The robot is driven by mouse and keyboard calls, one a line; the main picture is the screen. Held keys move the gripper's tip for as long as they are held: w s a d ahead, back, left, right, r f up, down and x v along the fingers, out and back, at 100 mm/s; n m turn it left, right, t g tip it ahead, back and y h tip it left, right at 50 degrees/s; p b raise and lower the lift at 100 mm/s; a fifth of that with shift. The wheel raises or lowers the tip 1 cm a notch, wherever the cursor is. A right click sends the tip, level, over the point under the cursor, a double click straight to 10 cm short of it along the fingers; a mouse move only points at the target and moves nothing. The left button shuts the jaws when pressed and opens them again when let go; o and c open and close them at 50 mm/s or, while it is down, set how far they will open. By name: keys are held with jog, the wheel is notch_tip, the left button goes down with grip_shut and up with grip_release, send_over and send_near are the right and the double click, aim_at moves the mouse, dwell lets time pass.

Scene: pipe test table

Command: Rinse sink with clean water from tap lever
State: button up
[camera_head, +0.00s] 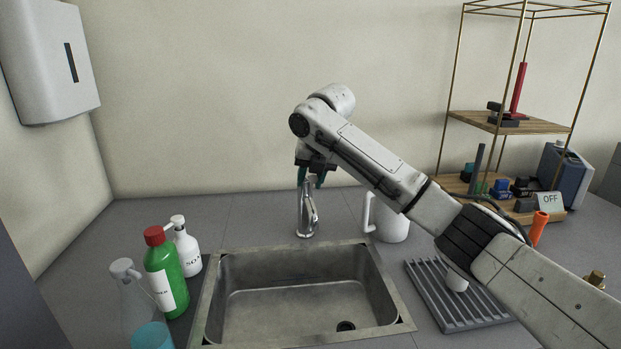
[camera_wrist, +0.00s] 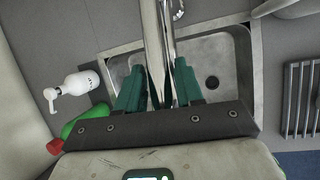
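The steel sink (camera_head: 285,305) is set in the grey counter, and no water shows in it. It also appears in the wrist view (camera_wrist: 226,60), with a dark round drain. The chrome tap (camera_head: 304,218) stands upright behind the sink's back edge; in the wrist view the tap (camera_wrist: 156,30) runs between my fingers. My gripper (camera_head: 314,178) points down over the top of the tap. Its teal fingers (camera_wrist: 158,76) are apart, one on each side of the chrome. I cannot tell whether they touch it or which part is the lever.
Left of the sink stand a green bottle (camera_head: 166,273), a white soap pump (camera_head: 186,248) and a clear spray bottle (camera_head: 143,318). A white jug (camera_head: 388,218) and a grey drying rack (camera_head: 437,293) are on the right. A wire shelf (camera_head: 530,122) stands behind.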

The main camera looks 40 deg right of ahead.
grip_shut()
jog(key=shift+r, duration=0.1)
